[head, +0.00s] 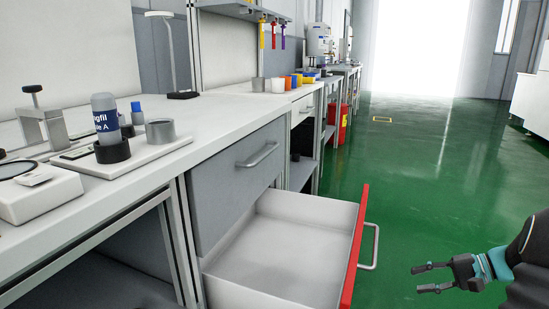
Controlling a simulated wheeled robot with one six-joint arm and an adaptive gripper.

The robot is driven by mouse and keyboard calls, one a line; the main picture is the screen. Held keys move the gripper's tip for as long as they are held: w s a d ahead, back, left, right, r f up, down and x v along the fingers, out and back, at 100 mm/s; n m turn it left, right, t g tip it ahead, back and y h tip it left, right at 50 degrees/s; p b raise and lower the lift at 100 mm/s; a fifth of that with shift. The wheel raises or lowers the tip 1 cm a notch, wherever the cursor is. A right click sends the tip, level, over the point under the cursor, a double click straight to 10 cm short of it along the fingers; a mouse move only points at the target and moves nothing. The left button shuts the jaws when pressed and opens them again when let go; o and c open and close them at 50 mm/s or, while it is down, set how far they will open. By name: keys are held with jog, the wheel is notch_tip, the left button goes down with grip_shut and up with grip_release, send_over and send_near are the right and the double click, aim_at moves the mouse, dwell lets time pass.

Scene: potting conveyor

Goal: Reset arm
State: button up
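My gripper (432,279) is at the lower right of the head view, over the green floor. Its two fingers point left and stand apart, with nothing between them. It is to the right of an open drawer and apart from the drawer's handle (374,247). My arm enters from the right edge.
The open drawer (285,250) has a red front (357,245), looks empty and juts out from under the white workbench (225,112). A grey drawer (238,175) above it is shut. A bottle (107,122) stands on the bench. The green floor (440,160) beyond is clear.

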jog(key=s+a+r+n+g+h+p, duration=0.1)
jog(key=s+a+r+g+h+p, duration=0.25)
jog(key=s+a+h, duration=0.5)
jog(key=s+a+r+n+t+h+p, duration=0.3)
jog(key=s+a+r+n+p, duration=0.3)
jog(key=s+a+r, duration=0.7)
notch_tip(320, 180, up, 2)
jog(key=shift+s+a+r+n+t, duration=0.3)
jog(key=shift+a+n+t, duration=0.35)
jog(key=shift+n+t, duration=0.15)
jog(key=shift+a, duration=0.1)
